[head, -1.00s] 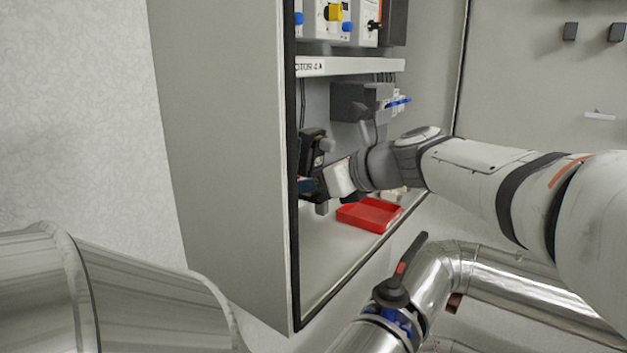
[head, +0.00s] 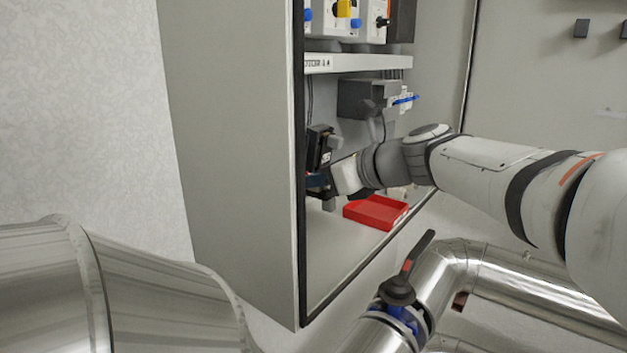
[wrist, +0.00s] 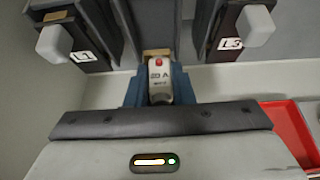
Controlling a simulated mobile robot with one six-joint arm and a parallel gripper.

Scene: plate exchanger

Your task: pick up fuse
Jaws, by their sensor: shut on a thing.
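In the wrist view a pale fuse (wrist: 159,88) with a red dot and "A" lettering sits between the blue fingers of my gripper (wrist: 159,80), which is shut on it. The fuse lies in line with the middle bay, between the dark L1 holder (wrist: 88,38) and the L3 holder (wrist: 222,30), each with a white knob. I cannot tell whether the fuse is still seated in the bay. In the head view my gripper (head: 317,181) is at the dark fuse holder (head: 320,146) inside the cabinet. The fuse itself is hidden there.
A red tray (head: 376,213) sits on the cabinet floor below my gripper. It also shows in the wrist view (wrist: 292,130). The cabinet side wall (head: 235,170) stands close left. A pipe valve with a lever (head: 404,284) and shiny pipes lie in front below.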

